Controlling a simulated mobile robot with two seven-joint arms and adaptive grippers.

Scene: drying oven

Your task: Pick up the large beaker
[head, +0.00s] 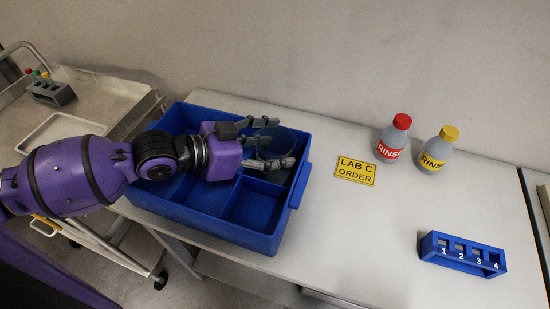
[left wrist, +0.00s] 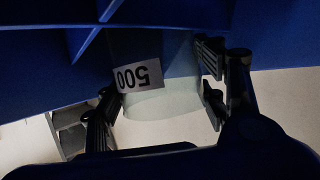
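The large beaker (head: 275,142) is clear glass and stands over the right part of the blue crate (head: 230,235). In the left wrist view the beaker (left wrist: 165,100) carries a white label reading 500, seen upside down. My left gripper (head: 268,143) reaches in from the left, with one finger on each side of the beaker. In the left wrist view both finger pads of the gripper (left wrist: 162,85) lie against the glass edges. Whether the beaker's base touches the crate floor is hidden. My right gripper is not in view.
The crate has dividers and empty compartments. A metal cart (head: 90,110) is at left.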

